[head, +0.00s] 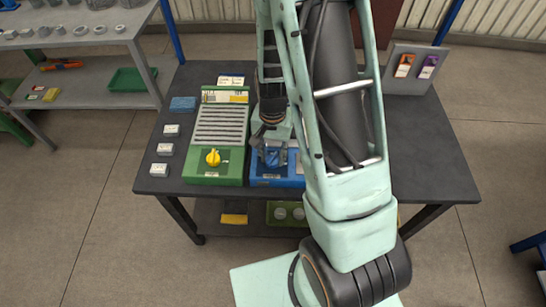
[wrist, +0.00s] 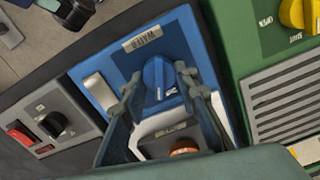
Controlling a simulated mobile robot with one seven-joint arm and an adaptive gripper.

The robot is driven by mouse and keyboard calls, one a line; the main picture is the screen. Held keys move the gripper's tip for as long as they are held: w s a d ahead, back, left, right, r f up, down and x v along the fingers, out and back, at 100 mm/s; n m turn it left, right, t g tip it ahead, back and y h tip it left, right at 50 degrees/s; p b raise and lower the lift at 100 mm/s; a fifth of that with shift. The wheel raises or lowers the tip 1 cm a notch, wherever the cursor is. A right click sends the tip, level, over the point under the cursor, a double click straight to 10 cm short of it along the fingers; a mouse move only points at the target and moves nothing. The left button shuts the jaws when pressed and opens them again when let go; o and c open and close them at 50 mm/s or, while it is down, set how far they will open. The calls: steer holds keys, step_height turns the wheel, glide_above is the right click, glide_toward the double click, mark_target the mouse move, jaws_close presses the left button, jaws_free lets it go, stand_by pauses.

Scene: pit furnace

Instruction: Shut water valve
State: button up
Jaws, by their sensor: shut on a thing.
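The water valve is a blue knob (wrist: 156,76) on a blue panel (wrist: 188,40), below a plate reading WATER that appears upside down in the wrist view. My gripper (wrist: 160,82) has one finger on each side of the knob and is shut on it. In the head view my gripper (head: 272,155) is over the blue panel (head: 272,181) at the front of the dark table, and it and my arm hide much of that panel. The knob's pointer position is hard to read.
A green panel with a yellow knob (head: 213,157) stands just left of the blue one. Small labelled blocks (head: 159,169) line the table's left side. A grey stand (head: 412,70) with orange and purple tags is at the back right. A grey panel with a red switch (wrist: 20,133) neighbours the blue one.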

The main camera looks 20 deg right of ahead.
mark_target(272, 156)
steer(key=n+b, duration=0.1)
steer(key=n, duration=0.4)
steer(key=shift+a+b, duration=0.1)
steer(key=shift+b, duration=0.2)
steer(key=shift+o, duration=0.2)
steer(key=o, duration=1.1)
steer(key=shift+r, duration=0.1)
step_height(272, 156, up, 12)
steer(key=shift+f, duration=0.1)
stand_by(0.3)
